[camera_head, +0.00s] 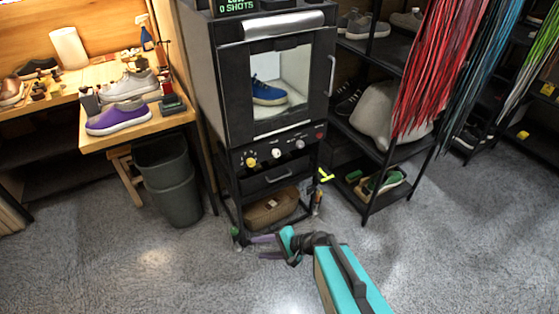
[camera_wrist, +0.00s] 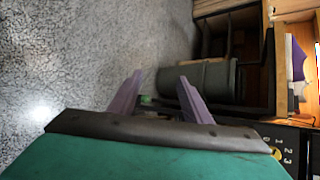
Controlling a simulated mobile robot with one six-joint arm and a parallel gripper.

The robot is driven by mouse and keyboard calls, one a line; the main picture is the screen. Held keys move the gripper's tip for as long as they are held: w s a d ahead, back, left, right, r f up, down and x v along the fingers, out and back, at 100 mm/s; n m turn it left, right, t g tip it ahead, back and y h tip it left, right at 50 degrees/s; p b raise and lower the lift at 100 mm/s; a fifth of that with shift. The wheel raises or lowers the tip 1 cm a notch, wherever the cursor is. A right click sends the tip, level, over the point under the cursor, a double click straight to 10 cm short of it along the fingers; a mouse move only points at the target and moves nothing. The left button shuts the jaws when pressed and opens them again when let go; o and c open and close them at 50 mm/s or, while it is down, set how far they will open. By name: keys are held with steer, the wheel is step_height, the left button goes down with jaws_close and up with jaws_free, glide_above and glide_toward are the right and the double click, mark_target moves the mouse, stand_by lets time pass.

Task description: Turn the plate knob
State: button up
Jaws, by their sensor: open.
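A black cabinet machine (camera_head: 207,95) with a glass door stands at the centre. Its front panel has a yellow knob (camera_head: 251,163), a white knob (camera_head: 276,153) and a smaller pale knob (camera_head: 299,144) in a row. I cannot tell which is the plate knob. The yellow knob (camera_wrist: 276,152), with numbers beside it, also shows at the lower right of the wrist view. My gripper (camera_head: 256,247) is low in front of the machine, below the panel and apart from the knobs. In the wrist view its purple fingers (camera_wrist: 160,79) are spread and empty.
A shelf rack (camera_head: 383,158) with shoes and hanging laces is on the right. A brown basket (camera_head: 270,208) sits under the machine. The carpet in front is mostly clear.

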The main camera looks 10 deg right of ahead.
steer(key=w+d+r+m+t+h+b, duration=0.1)
steer(key=w+d+r+m+t+h, duration=0.3)
steer(key=w+d+r+m+t, duration=0.8)
steer(key=w+d+r+m, duration=0.1)
steer(key=w+d+r, duration=0.3)
steer(key=shift+d+r+h, duration=0.25)
steer(key=shift+h, duration=0.05)
steer(key=shift+w+a+f+b, duration=0.15)
steer(key=shift+w+b, duration=0.1)
steer(key=shift+b, duration=0.3)
steer(key=b, duration=0.7)
glide_toward(276, 153)
steer(key=f, duration=0.2)
steer(key=shift+w+d+r+b, duration=0.15)
steer(key=shift+d+r+b, duration=0.1)
steer(key=shift+b, duration=0.45)
steer(key=b+x, duration=0.2)
steer(key=b, duration=0.5)
steer(key=shift+w+b, duration=0.1)
steer(key=shift+b, duration=0.3)
steer(key=b, duration=0.2)
steer(key=w+b, duration=0.1)
steer(key=b, duration=0.1)
steer(key=shift+w+a+f, duration=0.1)
steer(key=shift+w+a, duration=0.05)
steer(key=shift+a, duration=0.15)
